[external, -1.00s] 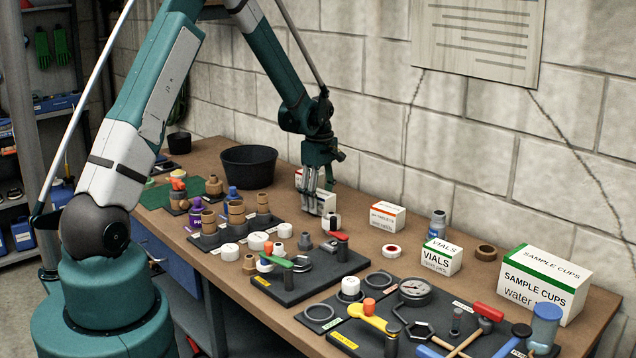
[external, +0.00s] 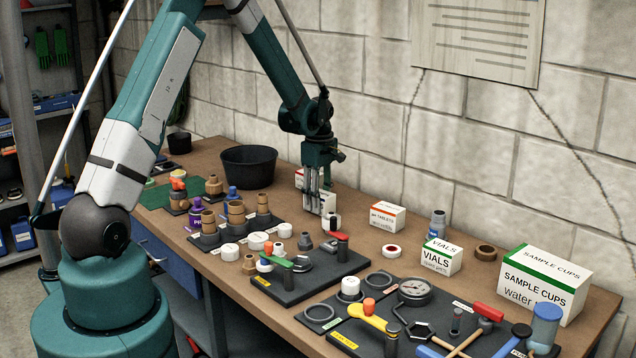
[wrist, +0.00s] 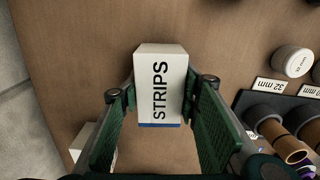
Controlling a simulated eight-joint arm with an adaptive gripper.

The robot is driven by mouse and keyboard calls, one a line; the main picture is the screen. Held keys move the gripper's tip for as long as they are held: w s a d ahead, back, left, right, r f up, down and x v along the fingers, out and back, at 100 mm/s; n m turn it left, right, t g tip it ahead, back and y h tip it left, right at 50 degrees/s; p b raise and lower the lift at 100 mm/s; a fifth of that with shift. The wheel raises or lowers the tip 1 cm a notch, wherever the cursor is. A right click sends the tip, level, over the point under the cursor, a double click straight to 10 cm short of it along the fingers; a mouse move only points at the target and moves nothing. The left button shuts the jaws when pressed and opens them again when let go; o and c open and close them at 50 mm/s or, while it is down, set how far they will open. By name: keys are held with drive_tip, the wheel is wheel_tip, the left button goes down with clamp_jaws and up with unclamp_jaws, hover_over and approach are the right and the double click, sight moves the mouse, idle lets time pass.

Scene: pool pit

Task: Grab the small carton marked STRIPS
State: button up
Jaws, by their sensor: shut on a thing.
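The small white carton marked STRIPS (wrist: 160,85), with a blue edge stripe, shows in the middle of the wrist view. My gripper (wrist: 160,97) has one green-padded finger on each side of it and is shut on it. In the external view my gripper (external: 319,208) points down at the bench near the wall. The carton (external: 326,203) shows there only partly behind the fingers. Whether it rests on the bench or is clear of it I cannot tell.
A white carton with an orange stripe, marked TABLETS (external: 387,217), stands to the right. The VIALS carton (external: 441,257) and SAMPLE CUPS carton (external: 540,283) stand farther right. A black bowl (external: 248,166) is at the left. Black trays of fittings (external: 310,285) lie in front.

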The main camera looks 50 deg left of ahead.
drive_tip(key=shift+r, duration=0.15)
drive_tip(key=shift+r, duration=4.85)
